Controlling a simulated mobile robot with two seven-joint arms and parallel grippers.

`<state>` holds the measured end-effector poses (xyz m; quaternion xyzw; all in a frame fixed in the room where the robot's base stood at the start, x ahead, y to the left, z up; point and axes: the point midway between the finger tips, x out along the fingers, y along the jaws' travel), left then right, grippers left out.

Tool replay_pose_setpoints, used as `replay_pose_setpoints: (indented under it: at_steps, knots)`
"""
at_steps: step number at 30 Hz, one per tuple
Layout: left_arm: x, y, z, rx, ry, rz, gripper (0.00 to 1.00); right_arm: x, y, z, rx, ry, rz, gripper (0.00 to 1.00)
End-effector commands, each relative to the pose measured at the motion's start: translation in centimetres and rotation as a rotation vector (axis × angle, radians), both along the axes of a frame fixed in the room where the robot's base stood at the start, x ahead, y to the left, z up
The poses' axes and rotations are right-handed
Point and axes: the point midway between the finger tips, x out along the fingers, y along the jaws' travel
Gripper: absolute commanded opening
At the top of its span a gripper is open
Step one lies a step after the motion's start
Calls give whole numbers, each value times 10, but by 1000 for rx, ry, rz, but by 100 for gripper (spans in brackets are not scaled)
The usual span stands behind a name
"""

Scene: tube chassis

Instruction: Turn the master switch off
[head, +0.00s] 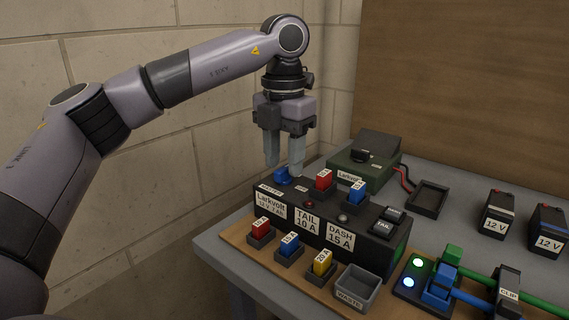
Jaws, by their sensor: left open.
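A black fuse box (330,239) marked Larkvolt stands at the left of the table. On its top left end is a blue knob (282,175) beside a small label too small to read surely, which appears to be the master switch. Its on or off position cannot be told. My left gripper (283,167) points down with its fingers apart, over the knob's end of the box. The fingertips are close around or just above the knob; contact cannot be told. My right gripper is out of view.
Spare fuses (290,246) and a waste bin (357,289) stand in front. A green battery unit (362,165) is behind. A wall rises at left.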

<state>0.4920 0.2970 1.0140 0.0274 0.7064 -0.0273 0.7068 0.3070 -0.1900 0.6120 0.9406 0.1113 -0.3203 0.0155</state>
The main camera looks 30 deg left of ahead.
Motion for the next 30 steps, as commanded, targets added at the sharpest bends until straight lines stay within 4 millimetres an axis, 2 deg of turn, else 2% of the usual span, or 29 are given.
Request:
replay_pose_setpoints:
  at_steps: [3, 11, 13, 15, 16, 30]
  knots:
    - [0, 0, -9, 1, 1, -1, 43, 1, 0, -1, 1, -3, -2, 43]
    - [0, 0, -10, 0, 0, -1, 43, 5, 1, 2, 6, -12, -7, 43]
    - [0, 0, -10, 0, 0, -1, 26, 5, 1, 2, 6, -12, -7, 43]
    - [0, 0, -10, 0, 0, -1, 4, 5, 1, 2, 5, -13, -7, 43]
    - [0, 0, -10, 0, 0, -1, 0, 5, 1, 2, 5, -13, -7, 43]
    - [0, 0, -8, -2, 2, -79, 0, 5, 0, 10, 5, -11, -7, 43]
